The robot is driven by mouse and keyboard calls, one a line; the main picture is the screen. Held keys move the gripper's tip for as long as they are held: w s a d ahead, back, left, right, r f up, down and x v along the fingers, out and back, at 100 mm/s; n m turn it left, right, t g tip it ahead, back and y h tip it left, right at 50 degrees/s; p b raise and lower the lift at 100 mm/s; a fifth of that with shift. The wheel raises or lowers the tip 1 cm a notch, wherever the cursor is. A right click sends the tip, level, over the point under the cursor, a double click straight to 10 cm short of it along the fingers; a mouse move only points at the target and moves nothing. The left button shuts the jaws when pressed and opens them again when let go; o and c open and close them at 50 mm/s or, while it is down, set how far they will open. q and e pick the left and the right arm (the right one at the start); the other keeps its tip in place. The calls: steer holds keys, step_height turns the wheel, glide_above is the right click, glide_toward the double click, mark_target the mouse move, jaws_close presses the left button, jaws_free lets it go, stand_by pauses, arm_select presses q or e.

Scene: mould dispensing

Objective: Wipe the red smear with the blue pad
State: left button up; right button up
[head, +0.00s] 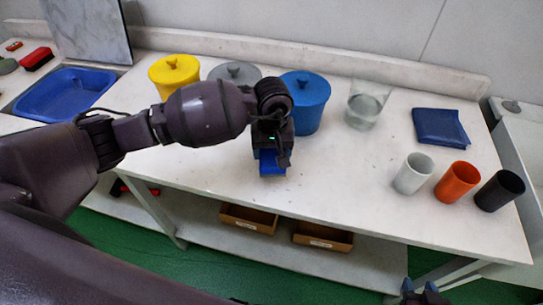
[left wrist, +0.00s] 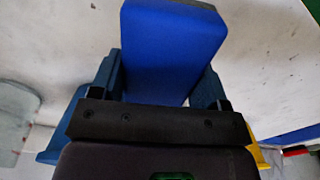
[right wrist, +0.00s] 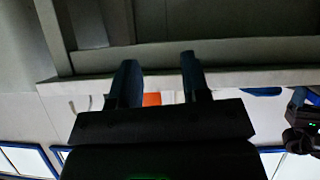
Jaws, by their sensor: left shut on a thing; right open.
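The blue pad (head: 271,166) is a thick blue block in my left gripper (head: 272,152), over the front middle of the white table. In the left wrist view, the pad (left wrist: 172,45) sits between the two fingers and sticks out past them. Whether it touches the table top I cannot tell. No red smear shows in any view; the arm and pad cover part of the table. My right gripper (head: 419,287) is open and empty, low at the bottom edge beyond the table's front; its parted fingers also show in the right wrist view (right wrist: 157,78).
Yellow (head: 174,75), grey (head: 235,73) and blue (head: 306,100) lidded pots stand behind the gripper. A glass beaker (head: 365,105), folded blue cloth (head: 440,127), and white (head: 413,173), orange (head: 457,182) and black (head: 499,191) cups stand right. The front middle table is clear.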

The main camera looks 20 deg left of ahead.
arm_select(q)
steer(key=shift+r+p, duration=0.55)
steer(key=shift+r, duration=1.35)
